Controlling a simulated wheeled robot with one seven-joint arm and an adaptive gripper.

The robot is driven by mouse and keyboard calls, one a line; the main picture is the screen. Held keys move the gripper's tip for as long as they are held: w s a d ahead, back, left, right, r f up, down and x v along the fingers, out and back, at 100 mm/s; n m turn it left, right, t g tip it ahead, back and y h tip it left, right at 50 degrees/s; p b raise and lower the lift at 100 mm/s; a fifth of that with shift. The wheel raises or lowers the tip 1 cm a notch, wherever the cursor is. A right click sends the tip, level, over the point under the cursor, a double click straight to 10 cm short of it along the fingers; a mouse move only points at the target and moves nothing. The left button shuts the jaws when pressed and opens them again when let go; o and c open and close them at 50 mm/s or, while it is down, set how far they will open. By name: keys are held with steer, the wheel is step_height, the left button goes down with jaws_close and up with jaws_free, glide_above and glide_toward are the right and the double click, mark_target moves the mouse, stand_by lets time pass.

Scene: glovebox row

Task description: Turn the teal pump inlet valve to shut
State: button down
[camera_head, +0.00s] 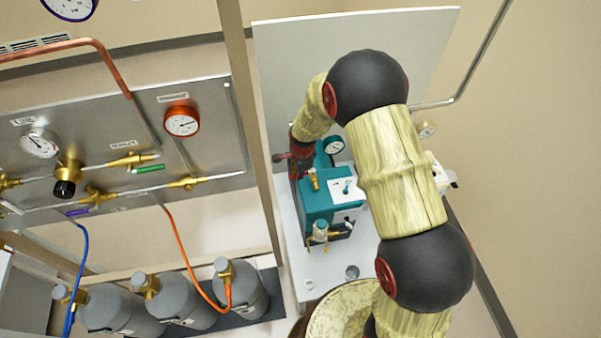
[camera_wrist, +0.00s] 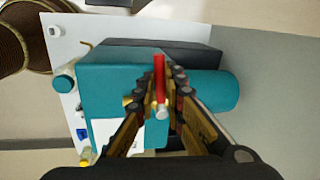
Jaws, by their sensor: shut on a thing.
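The teal pump (camera_head: 316,198) stands on a white bench top, with its inlet valve on top. In the wrist view the pump (camera_wrist: 105,75) lies beneath my gripper. The valve's red lever (camera_wrist: 159,70) runs up the picture from a silver end piece (camera_wrist: 162,111). My gripper (camera_wrist: 165,82) is shut on this red lever, one finger on each side. In the head view my gripper (camera_head: 298,160) is small, at the pump's upper left. The valve body beneath the lever is mostly hidden by the fingers.
A white back panel (camera_head: 285,75) rises behind the pump. My arm covers the bench's right side.

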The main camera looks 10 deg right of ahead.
steer(key=shift+w+a+m, duration=0.1)
steer(key=shift+w+m, duration=0.35)
steer(key=shift+m, duration=0.25)
steer(key=c, duration=1.9)
jaws_free()
steer(key=shift+r, duration=0.1)
steer(key=r, duration=0.4)
steer(key=s+r, duration=0.1)
steer(key=r, duration=0.2)
steer(key=s+r, duration=0.1)
steer(key=r, duration=0.3)
steer(key=shift+s+r, duration=0.15)
steer(key=shift+r, duration=0.15)
